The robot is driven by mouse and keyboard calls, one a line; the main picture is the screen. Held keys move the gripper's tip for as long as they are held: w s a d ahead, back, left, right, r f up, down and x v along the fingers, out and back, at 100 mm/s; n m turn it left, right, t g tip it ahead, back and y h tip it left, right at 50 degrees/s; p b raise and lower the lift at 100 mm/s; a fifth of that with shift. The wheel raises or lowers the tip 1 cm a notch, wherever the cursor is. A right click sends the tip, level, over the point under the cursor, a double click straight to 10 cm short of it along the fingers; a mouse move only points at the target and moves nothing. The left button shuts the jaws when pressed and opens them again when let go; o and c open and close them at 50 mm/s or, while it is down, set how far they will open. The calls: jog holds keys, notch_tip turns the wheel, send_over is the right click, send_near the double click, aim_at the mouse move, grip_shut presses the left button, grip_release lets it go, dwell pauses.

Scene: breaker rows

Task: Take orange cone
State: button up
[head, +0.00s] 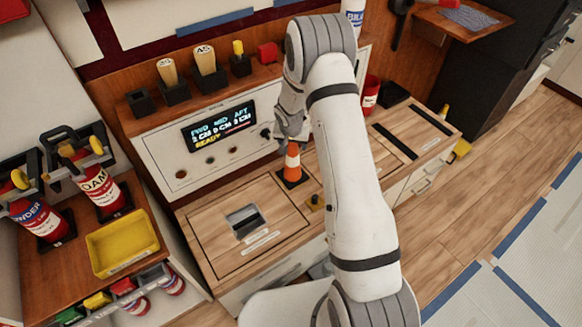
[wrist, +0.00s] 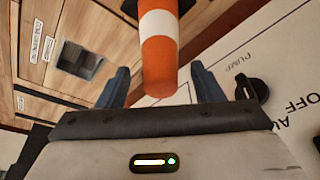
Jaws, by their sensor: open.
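The orange cone (head: 292,165) with a white band stands upright on its dark square base on the wooden counter, in front of the white control panel. In the wrist view the cone (wrist: 158,60) lies between the two blue fingers of my gripper (wrist: 155,88), which are apart with gaps on both sides. In the head view my gripper (head: 292,128) is just above the cone and partly hidden by my arm.
The control panel (head: 220,145) with a lit display and knobs rises behind the cone. A recessed hatch (head: 245,220) is at its left on the counter (head: 195,225). A yellow tray (head: 122,245) and red extinguishers (head: 103,193) are farther left.

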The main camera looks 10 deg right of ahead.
grip_shut()
dwell(0.7)
